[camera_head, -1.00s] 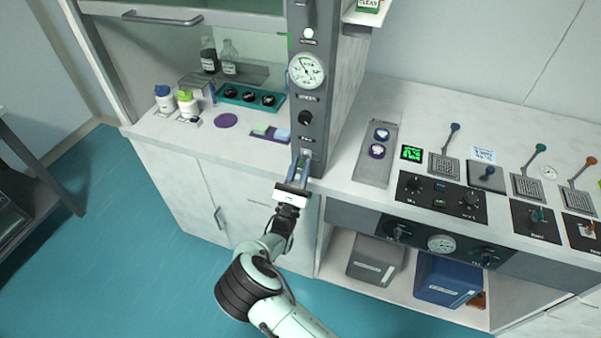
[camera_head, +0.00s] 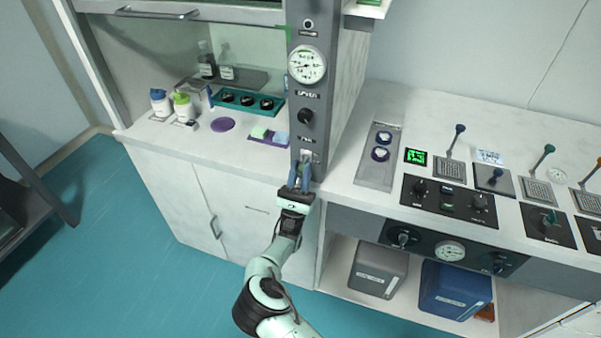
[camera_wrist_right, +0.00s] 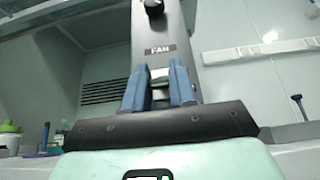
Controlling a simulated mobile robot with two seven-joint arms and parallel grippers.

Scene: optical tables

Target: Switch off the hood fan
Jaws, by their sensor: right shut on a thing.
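The hood's control post (camera_head: 312,95) stands upright in the head view, with a fan switch (camera_head: 306,156) near its lower end. A FAN label also shows in the right wrist view (camera_wrist_right: 160,50), just above my fingers. My right gripper (camera_head: 301,175) is at the switch, coming from below and in front. In the right wrist view its two blue fingers (camera_wrist_right: 160,84) are shut on a small part between them, which looks like the switch lever; the fingers hide much of it. A round lamp (camera_head: 308,24) above the gauge (camera_head: 306,64) looks unlit. My left gripper is out of view.
A black knob (camera_head: 306,116) sits just above the switch. Bottles (camera_head: 184,108) and a teal tray (camera_head: 250,101) stand inside the hood at left. A bench with control panels (camera_head: 448,203) lies at right. Open floor (camera_head: 120,270) lies at left.

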